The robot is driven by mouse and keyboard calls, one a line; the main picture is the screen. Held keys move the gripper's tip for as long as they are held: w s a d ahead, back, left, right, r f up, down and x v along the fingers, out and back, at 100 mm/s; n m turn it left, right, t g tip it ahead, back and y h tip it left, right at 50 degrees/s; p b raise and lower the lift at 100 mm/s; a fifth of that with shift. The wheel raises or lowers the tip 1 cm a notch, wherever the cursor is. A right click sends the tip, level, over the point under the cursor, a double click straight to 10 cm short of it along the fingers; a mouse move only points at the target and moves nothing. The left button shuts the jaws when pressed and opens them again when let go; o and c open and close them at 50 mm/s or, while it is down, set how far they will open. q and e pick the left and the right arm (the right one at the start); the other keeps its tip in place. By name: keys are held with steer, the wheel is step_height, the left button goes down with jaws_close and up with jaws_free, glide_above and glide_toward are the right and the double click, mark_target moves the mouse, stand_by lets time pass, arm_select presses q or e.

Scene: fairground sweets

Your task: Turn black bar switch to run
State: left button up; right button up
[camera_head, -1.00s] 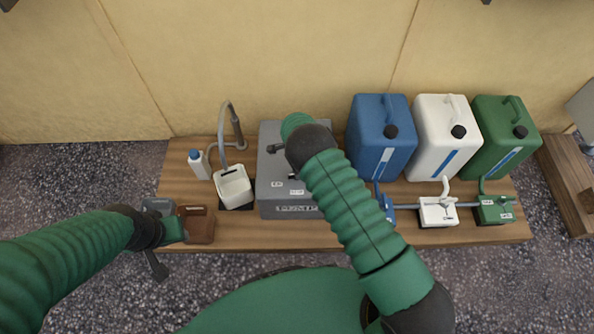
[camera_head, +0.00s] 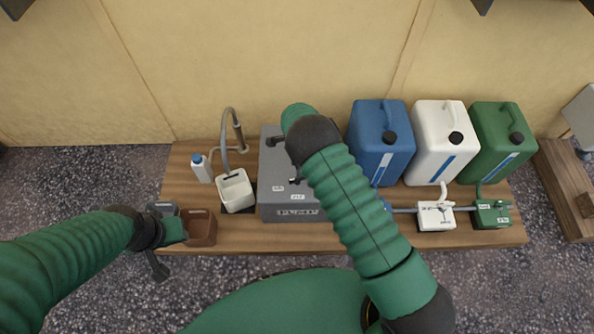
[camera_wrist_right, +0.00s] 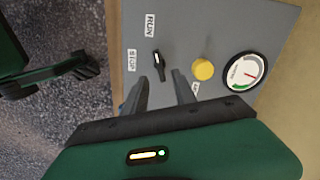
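The black bar switch (camera_wrist_right: 157,64) sits on the face of the grey control box (camera_head: 289,213). In the right wrist view, the RUN label (camera_wrist_right: 150,25) is above it and the STOP label (camera_wrist_right: 132,60) is to its left. The bar stands nearly upright in that picture, its pale-marked end toward the top. My right gripper (camera_wrist_right: 160,77) is open, its fingers on either side of the line to the switch; contact cannot be told. My left gripper (camera_head: 158,236) is open by the brown container (camera_head: 201,228).
The box also has a yellow button (camera_wrist_right: 203,70) and a round gauge (camera_wrist_right: 245,72). Blue (camera_head: 381,145), white (camera_head: 440,145) and green (camera_head: 497,145) canisters stand at the right.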

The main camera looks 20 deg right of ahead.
step_height(320, 180, up, 10)
steer(key=p, duration=0.2)
steer(key=shift+f+p, duration=0.15)
steer(key=shift+p, duration=0.15)
